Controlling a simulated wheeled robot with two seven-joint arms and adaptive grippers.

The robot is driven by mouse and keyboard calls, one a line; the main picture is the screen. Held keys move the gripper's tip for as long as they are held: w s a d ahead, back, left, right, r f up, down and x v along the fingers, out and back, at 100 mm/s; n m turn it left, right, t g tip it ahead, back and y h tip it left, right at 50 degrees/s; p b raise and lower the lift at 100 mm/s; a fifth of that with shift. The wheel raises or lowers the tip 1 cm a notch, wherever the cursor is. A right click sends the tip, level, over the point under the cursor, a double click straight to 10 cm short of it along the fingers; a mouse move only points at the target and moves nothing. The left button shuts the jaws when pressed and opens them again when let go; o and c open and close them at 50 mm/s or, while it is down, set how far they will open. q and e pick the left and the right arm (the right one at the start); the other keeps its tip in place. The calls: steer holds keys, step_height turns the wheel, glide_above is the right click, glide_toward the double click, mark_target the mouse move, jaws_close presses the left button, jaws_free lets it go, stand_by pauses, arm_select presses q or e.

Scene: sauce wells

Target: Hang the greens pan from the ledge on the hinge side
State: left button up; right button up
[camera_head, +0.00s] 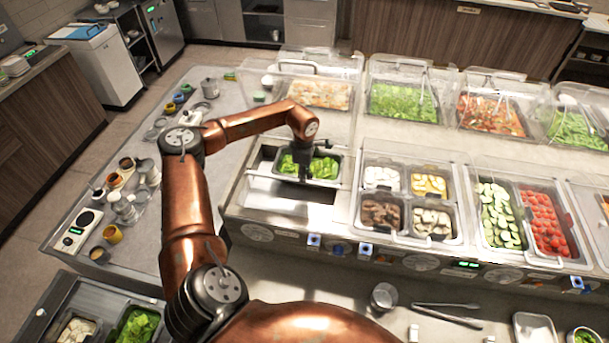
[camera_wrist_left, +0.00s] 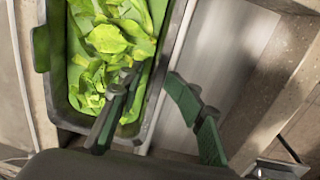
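The greens pan (camera_head: 337,166) is a dark pan of leafy greens in the leftmost front well of the counter in the head view. In the left wrist view the pan (camera_wrist_left: 52,105) fills the left part, with a green tab on its left wall. My left gripper (camera_head: 304,176) is over the pan in the head view. In the left wrist view my left gripper (camera_wrist_left: 152,78) has its fingers apart, one over the greens and one outside the pan's right wall, with the rim between them. Whether the pads touch the rim is unclear. My right gripper is out of view.
A clear lid (camera_head: 310,68) stands behind this well. Lidded wells with small pans (camera_head: 382,215) and vegetables lie to the right. Cups, jars and a scale (camera_head: 78,232) crowd the left counter. Tongs (camera_head: 446,314) and a metal cup (camera_head: 384,297) lie in front.

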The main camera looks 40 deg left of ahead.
arm_select(q)
step_height(320, 180, up, 12)
steer(key=shift+s+d, duration=0.2)
steer(key=shift+s, duration=0.05)
stand_by(0.4)
stand_by(0.4)
